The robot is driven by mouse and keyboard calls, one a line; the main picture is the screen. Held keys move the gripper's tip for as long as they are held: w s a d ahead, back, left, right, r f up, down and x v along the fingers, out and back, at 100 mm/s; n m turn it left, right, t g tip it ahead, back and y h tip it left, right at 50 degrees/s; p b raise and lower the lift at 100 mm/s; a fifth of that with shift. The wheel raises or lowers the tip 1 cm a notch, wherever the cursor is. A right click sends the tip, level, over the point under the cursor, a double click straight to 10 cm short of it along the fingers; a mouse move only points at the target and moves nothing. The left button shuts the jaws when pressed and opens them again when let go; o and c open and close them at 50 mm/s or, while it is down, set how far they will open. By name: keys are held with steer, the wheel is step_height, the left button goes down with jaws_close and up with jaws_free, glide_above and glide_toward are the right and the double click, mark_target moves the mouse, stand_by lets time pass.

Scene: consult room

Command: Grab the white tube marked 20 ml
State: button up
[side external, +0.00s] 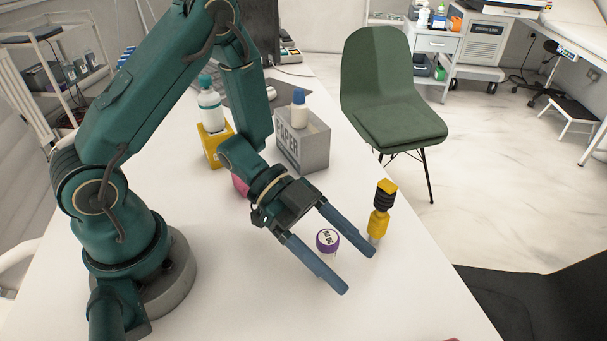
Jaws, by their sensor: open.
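A white tube (328,241) stands on the white table, seen mostly from above. Its top is white with a purple rim and small dark lettering that appears turned around; I cannot read it with certainty. My gripper (360,273) is open, with its two long blue fingers pointing down to the lower right. In the picture the tube's top lies between the two fingers, nearer their middle than their tips. The lower part of the tube is largely hidden. I cannot tell whether either finger touches it.
A yellow and black upright object (382,208) stands just beyond the right finger. A grey lettered box (312,150), a white bottle (299,114), a yellow block (212,150) and a teal-capped bottle (209,108) are farther back. A pink object (241,186) is partly hidden behind my arm.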

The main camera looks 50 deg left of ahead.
jaws_close()
steer(key=shift+r, duration=0.1)
